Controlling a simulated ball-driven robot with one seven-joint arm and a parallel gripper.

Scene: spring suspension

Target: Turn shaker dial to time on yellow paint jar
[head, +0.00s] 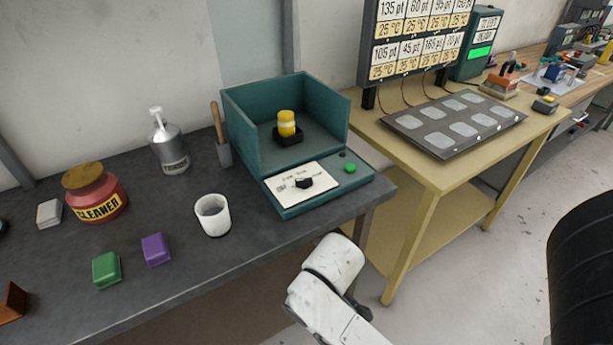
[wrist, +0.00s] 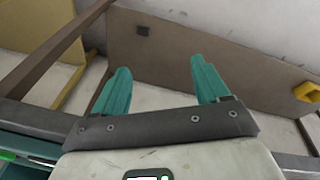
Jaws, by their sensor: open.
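The shaker (head: 255,125) is a teal open-topped box on the dark bench. The yellow paint jar (head: 287,122) stands upright in a small black holder (head: 288,137) inside it. The dial (head: 304,183) is a black knob on the white panel at the shaker's front; its setting and the panel's print are too small to read. A green button (head: 350,168) sits right of the panel. My gripper (wrist: 160,95) shows in the wrist view with two teal fingers spread apart and nothing between them. It is apart from the dial; in the head view only my white arm shows, in front of the bench.
A white cup (head: 212,215) stands left of the shaker's front. Purple (head: 155,249) and green (head: 106,269) blocks, a red cleaner jar (head: 94,192) and a metal bottle (head: 167,142) are further left. A yellow table (head: 430,175) stands right.

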